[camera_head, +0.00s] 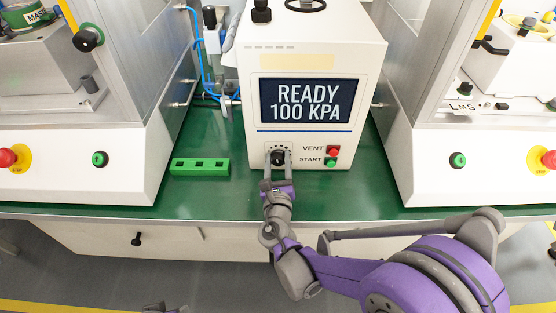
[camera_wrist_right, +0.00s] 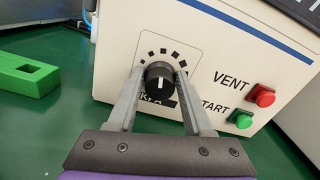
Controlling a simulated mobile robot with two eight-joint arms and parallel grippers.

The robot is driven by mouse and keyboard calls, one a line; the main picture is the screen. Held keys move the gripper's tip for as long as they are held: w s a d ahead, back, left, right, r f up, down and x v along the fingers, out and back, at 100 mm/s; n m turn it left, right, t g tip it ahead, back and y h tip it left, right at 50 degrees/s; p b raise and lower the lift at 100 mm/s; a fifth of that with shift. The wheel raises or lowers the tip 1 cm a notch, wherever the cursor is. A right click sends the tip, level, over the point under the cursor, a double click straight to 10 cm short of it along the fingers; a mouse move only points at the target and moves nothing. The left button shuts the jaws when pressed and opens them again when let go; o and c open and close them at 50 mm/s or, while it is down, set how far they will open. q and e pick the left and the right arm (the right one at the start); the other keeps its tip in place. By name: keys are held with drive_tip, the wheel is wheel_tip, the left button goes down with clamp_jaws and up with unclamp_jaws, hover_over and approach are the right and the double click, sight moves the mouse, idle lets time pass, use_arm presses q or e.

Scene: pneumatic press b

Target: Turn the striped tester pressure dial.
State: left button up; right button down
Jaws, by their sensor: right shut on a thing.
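The tester (camera_head: 310,60) is a white box with a thin blue stripe; its screen (camera_head: 305,101) reads READY 100 KPA. Its black pressure dial (camera_wrist_right: 158,84) sits low on the front panel, ringed by black scale marks of growing size, with a white pointer line facing about straight up. My right gripper (camera_wrist_right: 160,76) has one finger on each side of the dial and is shut on it. In the head view the dial (camera_head: 278,158) is partly hidden by the fingers. A small purple and grey part of my left arm shows at the bottom edge; its jaws cannot be made out.
Right of the dial are a red VENT button (camera_wrist_right: 262,95) and a green START button (camera_wrist_right: 241,120). A green slotted block (camera_head: 200,166) lies left of the tester on the green bench. Large white machines with red stop buttons (camera_head: 8,158) flank it.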

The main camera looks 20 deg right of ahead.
drive_tip(key=shift+m, duration=2.8)
drive_tip(key=shift+c, duration=1.5)
unclamp_jaws()
drive_tip(key=p+v, duration=0.1)
drive_tip(key=v, duration=1)
